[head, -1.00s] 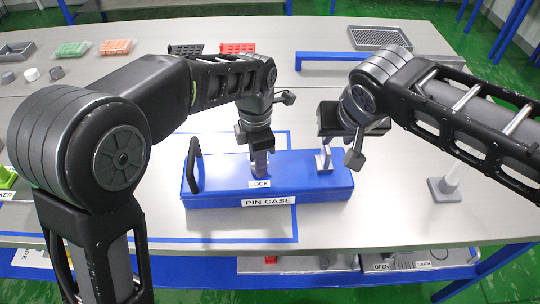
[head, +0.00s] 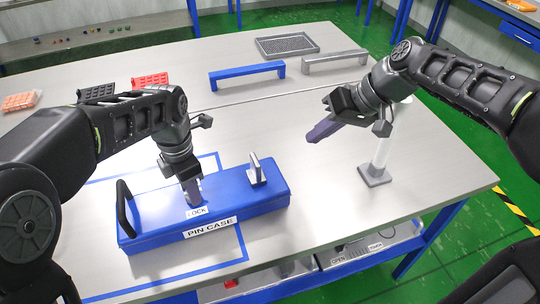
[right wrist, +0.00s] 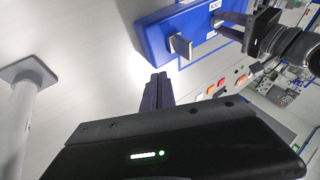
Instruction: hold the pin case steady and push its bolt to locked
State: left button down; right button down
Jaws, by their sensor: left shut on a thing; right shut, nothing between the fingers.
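The blue pin case (head: 160,226) lies on the table with a black handle (head: 124,208) at its left end. It also shows in the right wrist view (right wrist: 160,45). My left gripper (head: 193,194) points down at the case top beside the LOCK label (head: 197,211), shut on a small part of the case that its fingers hide. An upright grey metal tab (head: 257,171) stands near the case's right end, untouched. I cannot tell which part is the bolt. My right gripper (head: 318,132) is shut and empty, apart from the case to its right and above the table.
A grey post on a square foot (head: 374,174) stands right of the case, near my right arm. A blue bar handle (head: 247,75), a grey bar handle (head: 334,61) and a mesh tray (head: 287,44) are farther back. Blue tape (head: 243,240) outlines the case's area.

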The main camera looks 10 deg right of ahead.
aim_at(256, 169)
jog(key=shift+a+r+n+y, duration=0.3)
jog(key=shift+a+n, duration=0.1)
jog(key=shift+n, duration=0.7)
jog(key=shift+a+f, duration=0.1)
jog(key=shift+f, duration=0.05)
jog(key=a+f, duration=0.2)
jog(key=w+a+f, duration=0.1)
jog(key=a+f, duration=0.2)
jog(key=w+a+f, duration=0.1)
jog(key=a+f, duration=0.1)
jog(key=a, duration=0.1)
jog(key=shift+w+a+f, duration=0.1)
jog(key=shift+a+f, duration=0.05)
jog(key=shift+f, duration=0.2)
jog(key=shift+a, duration=0.4)
